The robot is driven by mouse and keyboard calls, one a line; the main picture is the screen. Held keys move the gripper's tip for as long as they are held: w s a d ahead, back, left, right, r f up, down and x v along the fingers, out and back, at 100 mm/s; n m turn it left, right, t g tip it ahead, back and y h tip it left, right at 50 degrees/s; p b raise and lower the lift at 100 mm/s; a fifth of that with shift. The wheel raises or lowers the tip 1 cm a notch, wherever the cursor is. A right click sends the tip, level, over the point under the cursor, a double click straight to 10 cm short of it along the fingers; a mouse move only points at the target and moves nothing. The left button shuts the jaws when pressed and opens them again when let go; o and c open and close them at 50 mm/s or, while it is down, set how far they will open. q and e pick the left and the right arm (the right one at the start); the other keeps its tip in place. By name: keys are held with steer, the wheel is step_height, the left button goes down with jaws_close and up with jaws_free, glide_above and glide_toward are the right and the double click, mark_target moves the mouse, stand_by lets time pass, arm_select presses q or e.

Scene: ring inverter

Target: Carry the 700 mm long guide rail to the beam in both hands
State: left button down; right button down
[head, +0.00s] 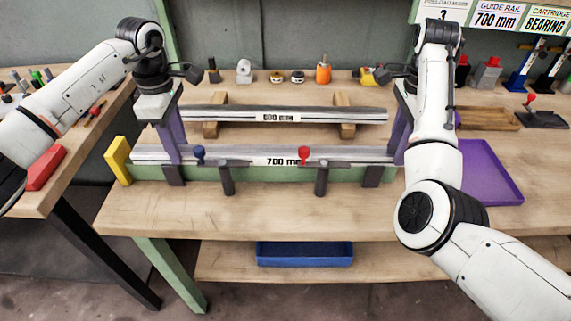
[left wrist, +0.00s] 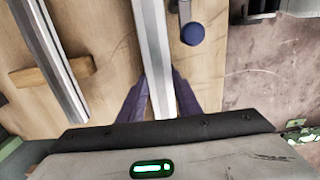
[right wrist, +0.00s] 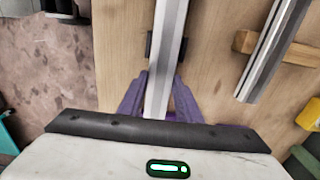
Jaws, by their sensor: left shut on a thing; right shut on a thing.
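The 700 mm guide rail (head: 235,156) is a long silver bar with a white label, lying level along the top of the green beam (head: 265,175). I cannot tell whether it touches the beam. My left gripper (head: 172,155) is shut on the rail near its left end; the rail also runs between the purple fingers in the left wrist view (left wrist: 153,50). My right gripper (head: 399,152) is shut on the rail near its right end, and the rail shows in the right wrist view (right wrist: 169,45). The fingers hide parts of both rail ends.
Clamps with a blue knob (head: 199,154) and a red knob (head: 304,154) stand at the beam's front. A yellow stop (head: 119,161) is at its left end. Behind, a 600 mm rail (head: 330,115) rests on wooden blocks (head: 345,101). A purple tray (head: 489,178) lies at right.

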arm_select(q)
steer(key=c, duration=1.7)
jaws_free()
steer(key=shift+f, duration=0.3)
arm_select(e)
steer(key=c, duration=1.7)
jaws_free()
steer(key=shift+f, duration=0.2)
arm_select(q)
steer(key=o, duration=0.4)
steer(key=shift+r, duration=0.15)
arm_select(e)
steer(key=o, duration=0.4)
steer(key=shift+r, duration=0.1)
arm_select(q)
steer(key=shift+r, duration=0.1)
arm_select(e)
steer(key=shift+r, duration=0.25)
step_height(320, 180, up, 7)
arm_select(q)
step_height(320, 180, up, 12)
steer(key=shift+f, duration=0.1)
